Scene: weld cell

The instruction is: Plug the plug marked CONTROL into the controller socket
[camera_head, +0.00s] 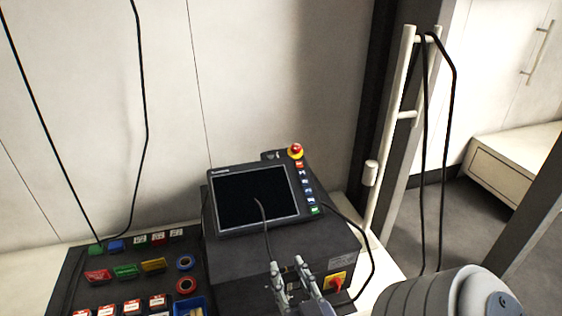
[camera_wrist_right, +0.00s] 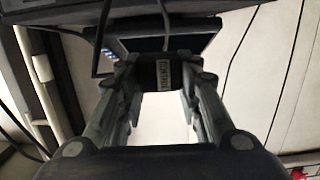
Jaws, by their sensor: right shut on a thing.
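My right gripper (camera_head: 287,266) is in front of the controller box (camera_head: 230,258) at the bottom middle of the head view. In the right wrist view it is shut on a black plug (camera_wrist_right: 150,74) with a pale label that appears to read CONTROL. A dark cable (camera_head: 266,232) rises from the gripper, in front of the controller's screen (camera_head: 255,195). The plug itself is hard to make out in the head view. I cannot make out the controller socket in either view. My left gripper is not in view.
A red emergency button (camera_head: 295,150) stands at the screen's top right. A red and yellow switch (camera_head: 334,282) is close right of my gripper. A dark board (camera_head: 68,285) with coloured parts lies left. A pale post (camera_head: 389,140) with hanging cables stands right.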

